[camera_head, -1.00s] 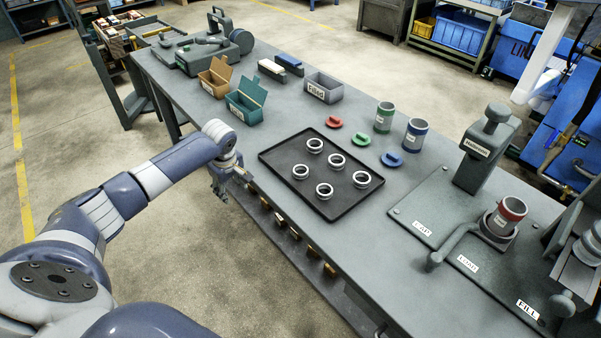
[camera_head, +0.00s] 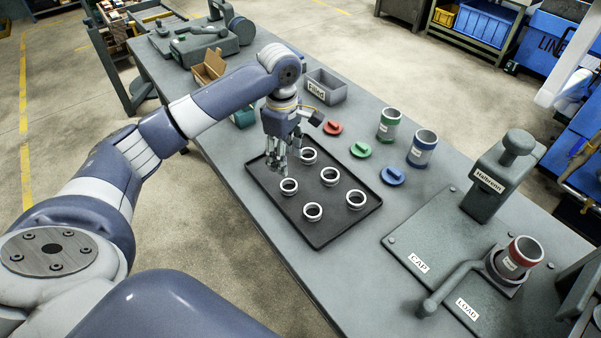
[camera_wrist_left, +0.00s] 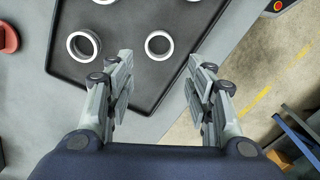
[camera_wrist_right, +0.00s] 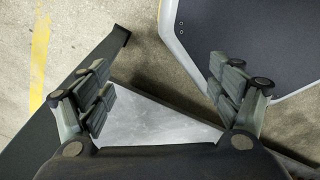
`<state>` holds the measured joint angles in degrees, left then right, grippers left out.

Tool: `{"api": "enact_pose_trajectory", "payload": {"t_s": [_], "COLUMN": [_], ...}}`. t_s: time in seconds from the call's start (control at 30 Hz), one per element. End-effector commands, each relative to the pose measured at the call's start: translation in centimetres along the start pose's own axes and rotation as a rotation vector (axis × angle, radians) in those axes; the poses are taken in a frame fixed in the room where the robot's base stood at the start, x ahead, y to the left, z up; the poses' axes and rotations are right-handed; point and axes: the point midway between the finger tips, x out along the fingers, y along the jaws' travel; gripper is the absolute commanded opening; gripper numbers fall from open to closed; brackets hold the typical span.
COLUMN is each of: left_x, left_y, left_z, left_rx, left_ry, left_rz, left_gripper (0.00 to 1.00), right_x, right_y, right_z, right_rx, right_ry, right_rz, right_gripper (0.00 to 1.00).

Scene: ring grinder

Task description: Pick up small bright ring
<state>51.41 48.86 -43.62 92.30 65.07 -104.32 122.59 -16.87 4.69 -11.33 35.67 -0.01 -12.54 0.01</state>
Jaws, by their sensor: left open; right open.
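Several bright metal rings lie on the black tray (camera_head: 328,234) on the bench. They differ somewhat in size; a smaller one (camera_head: 289,193) sits near the tray's left side, and I cannot tell for sure which is meant. My left gripper (camera_head: 279,168) is open and empty, pointing down above the tray's far left part, beside the rings. In the left wrist view, a smaller ring (camera_wrist_left: 148,46) and a larger ring (camera_wrist_left: 70,46) lie ahead of the open fingers (camera_wrist_left: 157,75). My right gripper (camera_wrist_right: 160,75) is open and empty, away from the tray.
Red, green and blue caps (camera_head: 392,176) and a green-banded and a blue-banded cup (camera_head: 422,150) stand right of the tray. A grey "Filled" bin (camera_head: 325,88) is behind. The press fixture (camera_head: 490,180) stands at the right with a red-banded cup (camera_head: 524,252).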

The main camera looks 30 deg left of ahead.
Motion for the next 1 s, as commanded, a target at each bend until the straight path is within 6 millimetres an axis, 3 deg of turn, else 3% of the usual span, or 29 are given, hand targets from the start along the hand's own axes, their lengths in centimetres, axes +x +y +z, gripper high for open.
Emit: {"api": "enact_pose_trajectory", "payload": {"t_s": [0.1,0.27,0.5,0.6,0.8,1.0], "left_x": [0.0,2.5,4.9,5.8,8.8,10.1], "left_y": [-0.5,-0.6,-0.5,-0.5,-0.4,-0.3], "left_z": [0.8,0.8,0.8,0.7,0.6,0.5], "left_rx": [-0.007,-0.01,-0.009,-0.008,-0.007,-0.007], "left_ry": [0.0,0.001,0.0,0.001,0.0,0.0], "left_rz": [-0.016,-0.019,-0.016,-0.017,-0.017,-0.013], "left_gripper": [0.49,0.49,0.49,0.49,0.49,0.49], "right_x": [-0.1,-0.3,-0.7,-1.1,-1.7,-1.8], "right_y": [0.3,0.3,-0.2,-0.3,-0.2,-0.4], "right_z": [-0.5,-0.9,2.0,2.4,0.8,-0.7], "right_rx": [0.0,0.0,-0.002,-0.003,-0.003,-0.001], "right_ry": [0.007,0.01,-0.031,-0.038,-0.015,0.008], "right_rz": [0.003,0.004,-0.003,-0.005,-0.003,-0.006], "right_gripper": [0.84,0.84,0.84,0.84,0.84,0.84]}}
